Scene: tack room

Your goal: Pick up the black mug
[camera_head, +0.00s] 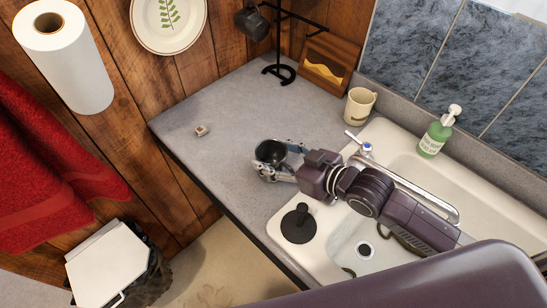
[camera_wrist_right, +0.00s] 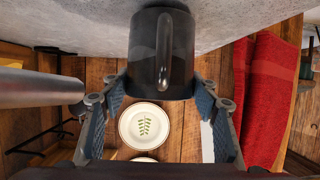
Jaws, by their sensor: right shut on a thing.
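The black mug (camera_head: 271,152) is at the counter's front part, left of the sink, with its dark opening showing. My right gripper (camera_head: 270,160) reaches it from the right and is shut on it, with fingers around its sides. In the right wrist view the mug (camera_wrist_right: 162,45) fills the upper middle, its handle facing the camera, between the blue pads of my right gripper (camera_wrist_right: 160,88). I cannot tell whether the mug touches the counter. My left gripper is not in view.
A second dark mug (camera_head: 252,23) hangs on a black rack (camera_head: 278,71). A cream mug (camera_head: 360,106), a soap bottle (camera_head: 437,133) and a black plunger-like disc (camera_head: 298,224) stand around the sink (camera_head: 405,162). A small block (camera_head: 201,131) lies on the otherwise clear left counter (camera_head: 215,105).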

